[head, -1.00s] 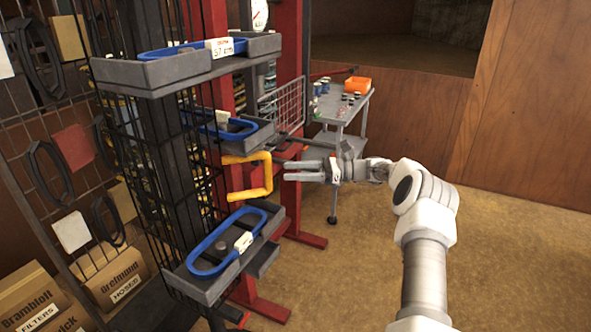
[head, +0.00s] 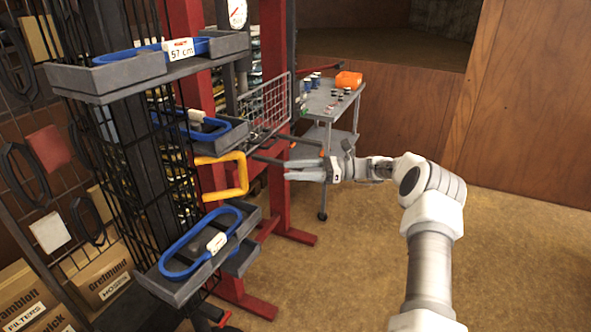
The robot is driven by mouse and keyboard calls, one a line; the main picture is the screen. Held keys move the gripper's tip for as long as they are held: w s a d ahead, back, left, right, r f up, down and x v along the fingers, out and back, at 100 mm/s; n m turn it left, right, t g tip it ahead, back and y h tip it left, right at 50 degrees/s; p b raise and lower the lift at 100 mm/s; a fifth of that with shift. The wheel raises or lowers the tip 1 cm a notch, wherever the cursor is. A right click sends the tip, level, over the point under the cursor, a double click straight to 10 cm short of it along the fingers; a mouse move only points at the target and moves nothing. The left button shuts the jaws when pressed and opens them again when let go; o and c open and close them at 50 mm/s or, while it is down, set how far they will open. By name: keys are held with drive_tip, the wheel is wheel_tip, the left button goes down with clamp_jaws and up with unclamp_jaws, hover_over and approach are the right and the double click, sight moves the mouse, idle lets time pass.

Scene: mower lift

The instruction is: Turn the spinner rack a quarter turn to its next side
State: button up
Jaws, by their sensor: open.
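The spinner rack (head: 150,150) is a dark wire column at the left of the head view. Grey trays stick out from it, each with a blue belt loop (head: 200,242) inside. The top tray (head: 110,80) has a tag reading 57 cm. A yellow U-shaped handle (head: 240,176) sticks out from the rack's right side between the middle and lower trays. My gripper (head: 288,170) is open and empty. Its fingers point left toward the handle, with a visible gap between them and it. Nothing hides the handle's outer bar.
Red steel posts and feet (head: 297,236) stand behind the rack. A grey cart (head: 342,115) with small items and an orange bin (head: 349,79) is behind my gripper. A wire wall panel and boxes (head: 103,282) are at the left. The floor at the right is clear.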

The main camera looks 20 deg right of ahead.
drive_tip(key=shift+a+r, duration=0.1)
drive_tip(key=c, duration=0.4)
drive_tip(key=shift+s+a+r+m+y+p, duration=0.2)
drive_tip(key=shift+a+m+y+p, duration=0.1)
drive_tip(key=shift+m+p, duration=0.25)
drive_tip(key=shift+c, duration=1.1)
drive_tip(key=s+a+m+t+p, duration=0.1)
drive_tip(key=m, duration=0.2)
drive_tip(key=s+a+r+m+t+p, duration=0.1)
drive_tip(key=m+t, duration=0.1)
drive_tip(key=m, duration=0.1)
drive_tip(key=s+a+r+m+t+p, duration=0.1)
drive_tip(key=m+t, duration=0.1)
drive_tip(key=m, duration=0.1)
drive_tip(key=shift+s+a+p, duration=0.15)
drive_tip(key=shift+a+p, duration=0.15)
drive_tip(key=shift+a, duration=0.1)
clamp_jaws()
drive_tip(key=s+a+m+t+h+p, duration=0.4)
drive_tip(key=s+m, duration=0.3)
drive_tip(key=m, duration=0.4)
drive_tip(key=w+a+r+m+p, duration=0.1)
drive_tip(key=w+a+p, duration=0.1)
drive_tip(key=w+a, duration=0.6)
drive_tip(key=shift+w+a+r, duration=0.25)
drive_tip(key=shift+w+r, duration=0.1)
drive_tip(key=shift+w, duration=0.65)
